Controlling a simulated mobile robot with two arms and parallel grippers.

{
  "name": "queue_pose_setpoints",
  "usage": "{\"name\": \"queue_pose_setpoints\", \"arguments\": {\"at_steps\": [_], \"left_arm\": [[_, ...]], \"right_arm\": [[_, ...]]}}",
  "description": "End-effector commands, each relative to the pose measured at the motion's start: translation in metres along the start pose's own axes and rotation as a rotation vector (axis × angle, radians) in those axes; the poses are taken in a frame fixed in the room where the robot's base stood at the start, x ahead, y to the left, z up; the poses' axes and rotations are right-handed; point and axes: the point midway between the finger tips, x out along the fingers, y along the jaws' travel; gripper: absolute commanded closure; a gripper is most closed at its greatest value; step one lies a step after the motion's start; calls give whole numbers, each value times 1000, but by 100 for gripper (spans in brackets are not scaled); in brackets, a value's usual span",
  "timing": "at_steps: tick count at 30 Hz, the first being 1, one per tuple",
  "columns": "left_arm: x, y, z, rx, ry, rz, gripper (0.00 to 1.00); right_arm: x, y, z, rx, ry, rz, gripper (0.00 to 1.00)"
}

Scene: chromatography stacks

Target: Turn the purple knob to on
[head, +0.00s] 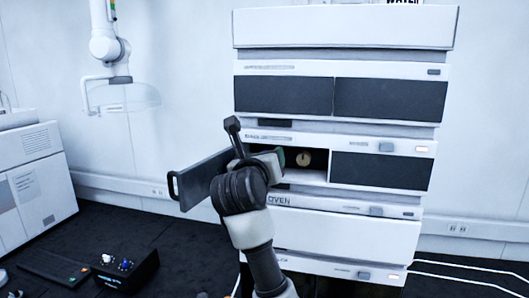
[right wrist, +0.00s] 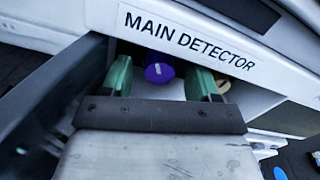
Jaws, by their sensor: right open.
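The purple knob (right wrist: 158,74) shows in the right wrist view, inside the open bay of the main detector (right wrist: 188,39). It has a small white mark; I cannot read its setting. My right gripper (right wrist: 161,84) is open, with one green finger on each side of the knob. I cannot tell whether the fingers touch it. In the head view my right gripper (head: 279,160) reaches into the open bay, and the purple knob is hidden behind it. My left gripper is not in view.
The bay's dark door (head: 205,181) stands open to the left of my right arm. A beige round knob (head: 304,159) sits in the bay, right of my gripper. A black box with small knobs (head: 126,270) stands on the dark bench at the lower left.

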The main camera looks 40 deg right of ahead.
Motion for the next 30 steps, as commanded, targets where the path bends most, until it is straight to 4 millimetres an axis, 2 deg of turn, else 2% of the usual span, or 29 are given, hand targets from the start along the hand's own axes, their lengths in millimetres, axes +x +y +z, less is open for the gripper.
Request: {"name": "queue_pose_setpoints", "arguments": {"at_steps": [8, 15, 18, 25, 30], "left_arm": [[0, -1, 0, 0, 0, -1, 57], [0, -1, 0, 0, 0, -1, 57], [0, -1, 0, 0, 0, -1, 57], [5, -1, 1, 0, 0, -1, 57], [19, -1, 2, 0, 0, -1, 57]], "right_arm": [[1, 0, -1, 0, 0, 0, 40], [1, 0, 0, 0, 0, 0, 76], [1, 0, 0, 0, 0, 0, 89], [1, 1, -2, 28, 0, 2, 89], [0, 2, -4, 107, 0, 4, 89]]}}
